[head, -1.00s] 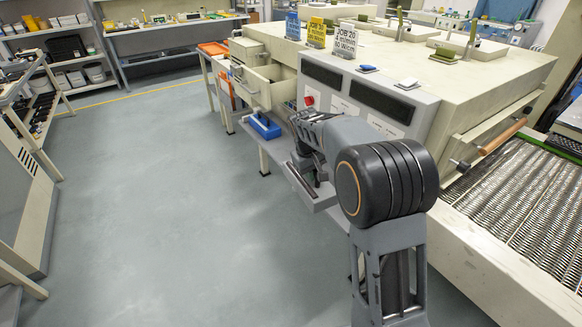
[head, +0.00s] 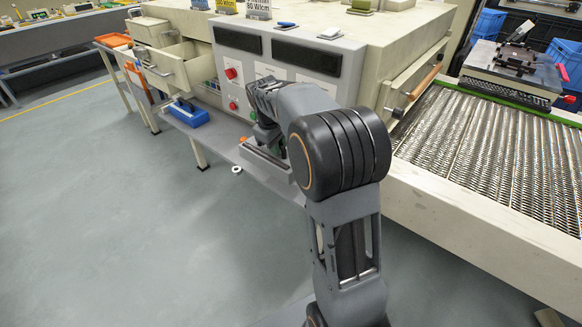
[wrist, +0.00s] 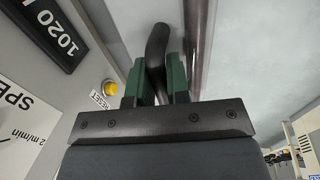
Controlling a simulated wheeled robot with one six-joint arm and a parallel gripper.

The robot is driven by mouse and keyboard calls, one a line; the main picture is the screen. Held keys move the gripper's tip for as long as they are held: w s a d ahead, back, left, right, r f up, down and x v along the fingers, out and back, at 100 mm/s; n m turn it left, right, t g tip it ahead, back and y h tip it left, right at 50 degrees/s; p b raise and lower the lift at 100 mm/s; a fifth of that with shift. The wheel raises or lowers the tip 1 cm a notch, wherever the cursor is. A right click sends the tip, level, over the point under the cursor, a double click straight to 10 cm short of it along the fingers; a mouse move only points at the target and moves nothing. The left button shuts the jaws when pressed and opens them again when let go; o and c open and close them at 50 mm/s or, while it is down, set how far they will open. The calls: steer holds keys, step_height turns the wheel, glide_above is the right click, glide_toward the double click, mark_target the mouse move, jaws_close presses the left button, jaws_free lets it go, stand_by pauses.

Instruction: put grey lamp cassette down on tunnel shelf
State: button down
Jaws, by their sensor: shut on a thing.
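My gripper (wrist: 158,85) is shut on a dark curved handle (wrist: 157,48) between its green-lined fingers in the wrist view. The grey lamp cassette (head: 266,162) shows in the head view as a long grey bar below my gripper, partly hidden by my arm. The tunnel shelf (head: 222,138) is a narrow grey ledge along the front of the tunnel, under the control panel. The cassette is at or just above the shelf's outer edge; I cannot tell whether they touch.
A blue carrier (head: 187,112) stands on the shelf to the left. The control panel (head: 285,68) with a red button (head: 231,73) rises behind the shelf. An open drawer (head: 182,60) juts out at the left. The conveyor belt (head: 480,145) lies at right. Floor at left is clear.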

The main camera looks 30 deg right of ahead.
steer(key=d+f, duration=0.2)
steer(key=s+d+f+b, duration=0.1)
steer(key=d+f, duration=0.1)
steer(key=f, duration=0.1)
steer(key=shift+s+f, duration=0.15)
steer(key=shift+d+f, duration=0.15)
steer(key=shift+f, duration=0.75)
steer(key=shift+d+f, duration=0.1)
steer(key=shift+f, duration=0.75)
steer(key=shift+b, duration=0.3)
steer(key=c, duration=1.6)
jaws_free()
steer(key=shift+s+f, duration=0.1)
steer(key=shift+f, duration=0.1)
steer(key=o, duration=0.5)
steer(key=shift+r, duration=0.1)
